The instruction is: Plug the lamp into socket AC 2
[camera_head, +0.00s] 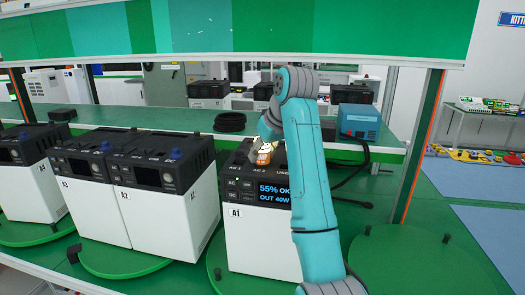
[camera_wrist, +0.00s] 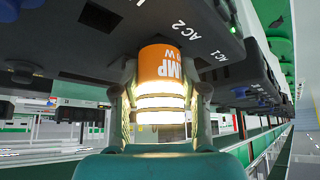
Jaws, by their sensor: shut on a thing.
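The lamp (camera_wrist: 161,62) has an orange body with partly hidden lettering and bright, glowing white rings. My gripper (camera_wrist: 165,98) is shut on it, one finger on each side. The lamp's orange end meets the dark panel of power station A1 (camera_wrist: 225,50) beside the AC 2 label. The socket behind it is hidden, so the depth of contact cannot be seen. In the head view, the lamp (camera_head: 264,155) stands on top of station A1 (camera_head: 262,235), whose display (camera_head: 274,194) reads 55% OK, OUT 40W. My gripper is partly hidden there by my blue-green arm.
Stations A2 (camera_head: 160,215) and A3 (camera_head: 92,210) stand to the left, with another at the far left. A blue box (camera_head: 358,121) and a black coiled cable (camera_head: 230,122) lie on the green bench behind. A green shelf edge (camera_head: 240,28) runs overhead.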

